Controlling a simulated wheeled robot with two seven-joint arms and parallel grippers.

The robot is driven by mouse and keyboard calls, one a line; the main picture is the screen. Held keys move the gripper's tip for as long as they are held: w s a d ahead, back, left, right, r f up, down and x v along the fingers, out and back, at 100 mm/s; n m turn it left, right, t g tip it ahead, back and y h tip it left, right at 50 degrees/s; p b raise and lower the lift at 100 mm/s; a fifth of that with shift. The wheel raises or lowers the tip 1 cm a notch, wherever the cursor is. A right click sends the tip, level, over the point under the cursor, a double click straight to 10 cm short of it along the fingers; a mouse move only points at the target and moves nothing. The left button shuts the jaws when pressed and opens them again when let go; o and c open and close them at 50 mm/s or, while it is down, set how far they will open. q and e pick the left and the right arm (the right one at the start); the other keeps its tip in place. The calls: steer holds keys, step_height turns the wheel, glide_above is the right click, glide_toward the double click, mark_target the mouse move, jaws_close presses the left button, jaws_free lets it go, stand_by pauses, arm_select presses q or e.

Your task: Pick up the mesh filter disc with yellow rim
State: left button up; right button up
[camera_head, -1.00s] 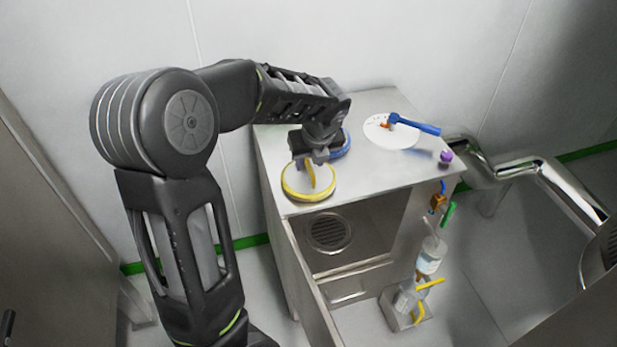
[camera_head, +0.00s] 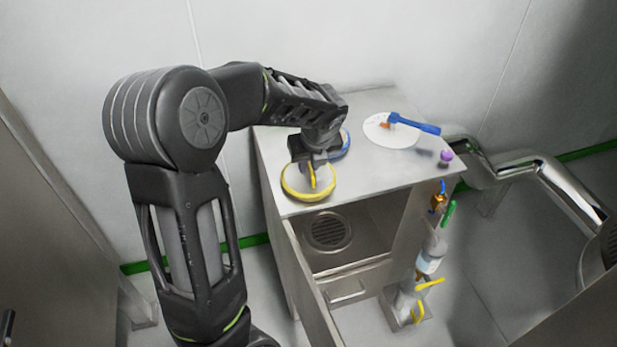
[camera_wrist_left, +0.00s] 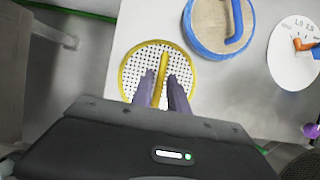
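The mesh filter disc with yellow rim (camera_head: 308,191) lies flat near the front left corner of the cabinet top. In the left wrist view, the disc (camera_wrist_left: 132,72) shows white perforated mesh and an upright yellow handle bar (camera_wrist_left: 161,78) across its middle. My left gripper (camera_head: 312,171) is over the disc, pointing down. In the left wrist view, the fingers of my left gripper (camera_wrist_left: 162,80) are apart, one on each side of the handle, with small gaps visible. How far down the handle they reach is hard to tell. My right gripper is not in view.
A blue-rimmed disc (camera_wrist_left: 189,31) lies just behind the yellow one, close to my gripper. A white dial disc (camera_head: 376,138) with a blue-handled tool (camera_head: 416,124) and a purple knob (camera_head: 446,156) are to the right. A steel pipe (camera_head: 530,165) runs beyond the cabinet.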

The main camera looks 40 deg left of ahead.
arm_select(q)
jaws_close()
stand_by(1.0)
